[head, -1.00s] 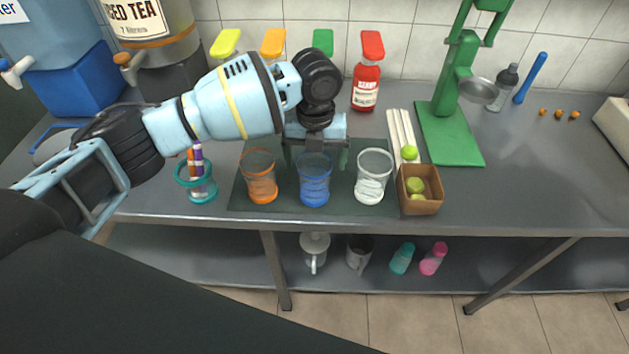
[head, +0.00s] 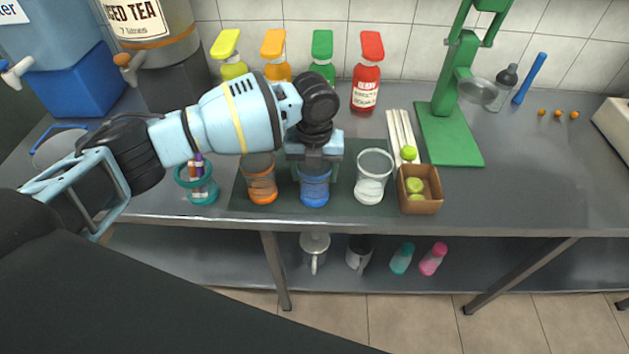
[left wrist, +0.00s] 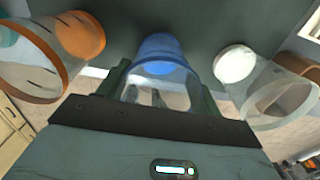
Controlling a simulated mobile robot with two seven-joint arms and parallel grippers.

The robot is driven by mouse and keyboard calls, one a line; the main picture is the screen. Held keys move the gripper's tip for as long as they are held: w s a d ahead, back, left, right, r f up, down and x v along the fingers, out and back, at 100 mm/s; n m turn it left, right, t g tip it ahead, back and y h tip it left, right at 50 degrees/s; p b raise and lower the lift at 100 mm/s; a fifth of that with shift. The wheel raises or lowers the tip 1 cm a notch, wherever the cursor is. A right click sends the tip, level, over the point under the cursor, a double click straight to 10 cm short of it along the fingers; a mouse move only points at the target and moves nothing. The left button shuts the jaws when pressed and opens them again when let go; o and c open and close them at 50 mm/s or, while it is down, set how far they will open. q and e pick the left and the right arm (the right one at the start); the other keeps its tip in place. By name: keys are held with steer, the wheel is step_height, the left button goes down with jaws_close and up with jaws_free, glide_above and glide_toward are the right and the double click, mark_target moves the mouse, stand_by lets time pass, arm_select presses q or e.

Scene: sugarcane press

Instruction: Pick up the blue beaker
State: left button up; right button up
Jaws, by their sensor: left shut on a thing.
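The blue beaker (head: 314,190) stands upright on the dark mat (head: 240,192), between the orange beaker (head: 260,186) and the clear white beaker (head: 371,180). My left gripper (head: 316,172) is over it from above and behind, shut on its sides, and hides its upper rim in the head view. In the left wrist view the blue beaker (left wrist: 158,48) sits between the two fingers (left wrist: 160,92), with the orange beaker (left wrist: 78,35) to the left and the white beaker (left wrist: 238,66) to the right. My right gripper is not in view.
A small brown box (head: 420,205) with limes stands just right of the white beaker. A teal holder (head: 200,193) is left of the orange beaker. Syrup bottles (head: 366,85) line the wall behind.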

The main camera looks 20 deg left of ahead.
arm_select(q)
steer(key=shift+r, duration=0.15)
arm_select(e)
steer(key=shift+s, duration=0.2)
arm_select(q)
steer(key=shift+r, duration=0.55)
steer(key=s+d+r, duration=0.1)
steer(key=s, duration=0.7)
steer(key=s+d+r+p, duration=0.1)
steer(key=s+r, duration=0.1)
steer(key=s, duration=0.5)
steer(key=shift+s+d+r, duration=0.2)
steer(key=shift+s+r, duration=0.1)
steer(key=shift+s, duration=0.1)
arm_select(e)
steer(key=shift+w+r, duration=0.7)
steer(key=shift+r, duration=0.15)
